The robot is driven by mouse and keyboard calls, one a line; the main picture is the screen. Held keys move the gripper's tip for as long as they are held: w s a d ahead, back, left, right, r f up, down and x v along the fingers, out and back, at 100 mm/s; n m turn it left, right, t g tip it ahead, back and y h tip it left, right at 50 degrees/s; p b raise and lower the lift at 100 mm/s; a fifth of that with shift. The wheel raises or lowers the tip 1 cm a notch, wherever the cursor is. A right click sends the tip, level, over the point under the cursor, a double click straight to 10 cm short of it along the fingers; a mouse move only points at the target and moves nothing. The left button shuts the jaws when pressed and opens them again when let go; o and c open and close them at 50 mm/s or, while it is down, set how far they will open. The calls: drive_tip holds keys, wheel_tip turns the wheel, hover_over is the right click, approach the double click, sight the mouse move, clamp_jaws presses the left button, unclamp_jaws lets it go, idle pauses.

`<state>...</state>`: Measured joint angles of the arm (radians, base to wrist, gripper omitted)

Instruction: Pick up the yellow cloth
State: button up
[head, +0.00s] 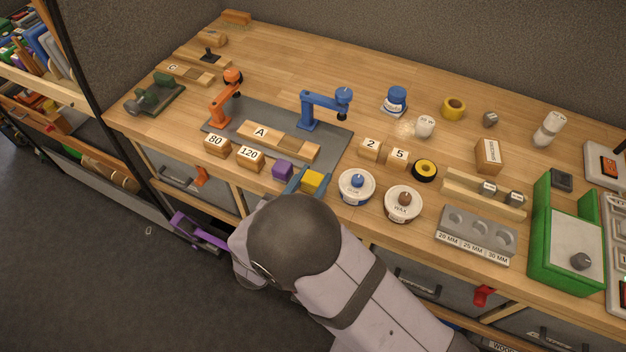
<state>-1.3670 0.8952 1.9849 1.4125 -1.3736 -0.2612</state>
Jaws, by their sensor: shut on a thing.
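The yellow cloth (313,181) shows as a small blocky yellow patch near the front edge of the bench, just beyond my arm's dark round joint. My gripper (311,179) has blue fingers, one on each side of the yellow cloth, and is shut on it. The lower part of the cloth and the gripper's base are hidden behind my arm. I cannot tell whether the cloth touches the bench top. A purple block (283,170) sits close to the left of the gripper.
Wooden blocks marked 80 (216,145) and 120 (249,158) stand to the left. A glue tin (356,188) and a wax tin (403,204) stand to the right. A grey mat (335,152) with a blue clamp-like stand (325,105) lies behind. A purple part (198,232) shows below the bench edge.

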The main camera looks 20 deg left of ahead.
drive_tip(key=shift+r+b, duration=0.65)
drive_tip(key=shift+r, duration=4.1)
